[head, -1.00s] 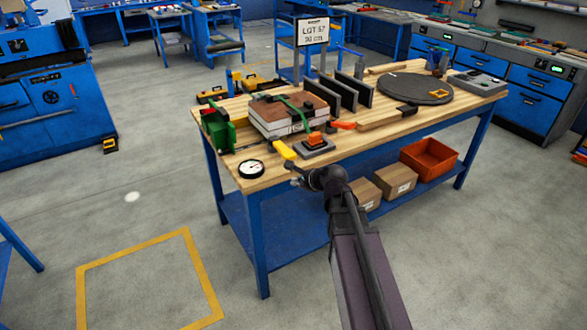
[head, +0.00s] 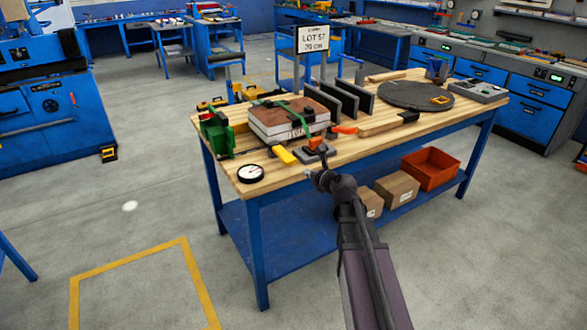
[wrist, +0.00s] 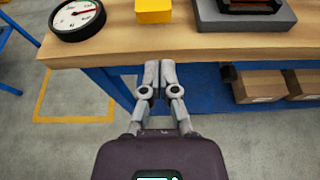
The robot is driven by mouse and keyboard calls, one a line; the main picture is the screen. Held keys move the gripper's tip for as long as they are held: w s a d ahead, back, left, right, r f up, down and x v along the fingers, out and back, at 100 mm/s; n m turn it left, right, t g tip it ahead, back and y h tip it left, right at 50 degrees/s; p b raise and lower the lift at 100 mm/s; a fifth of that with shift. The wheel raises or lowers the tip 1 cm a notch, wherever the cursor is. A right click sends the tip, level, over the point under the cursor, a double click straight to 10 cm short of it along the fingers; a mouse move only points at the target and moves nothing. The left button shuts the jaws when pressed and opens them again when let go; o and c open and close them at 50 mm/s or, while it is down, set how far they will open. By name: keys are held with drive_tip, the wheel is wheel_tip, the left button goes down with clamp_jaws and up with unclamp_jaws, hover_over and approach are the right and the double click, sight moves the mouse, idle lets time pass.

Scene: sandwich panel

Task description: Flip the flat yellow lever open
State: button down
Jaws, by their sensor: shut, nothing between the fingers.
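The flat yellow lever (head: 284,155) lies near the front edge of the wooden bench, beside the left of a grey block with an orange top (head: 316,146). In the wrist view the lever's yellow end (wrist: 154,11) shows at the top edge, cut off by the frame. My gripper (head: 318,180) is in front of the bench edge, right of the lever in the head view. In the wrist view my gripper (wrist: 153,70) has its fingers together and empty, pointing at the bench, apart from the lever.
A round dial gauge (head: 251,173) stands at the bench's front left corner. A strapped panel stack (head: 288,122) sits behind the lever, with a green clamp (head: 217,134) to its left. Cardboard boxes (head: 397,189) and an orange bin (head: 431,168) rest on the lower shelf.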

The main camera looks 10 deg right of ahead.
sight(282, 153)
drive_tip(key=shift+w, duration=0.1)
drive_tip(key=shift+b+x, duration=1.65)
drive_tip(key=shift+x, duration=3.3)
drive_tip(key=shift+a+f, duration=0.1)
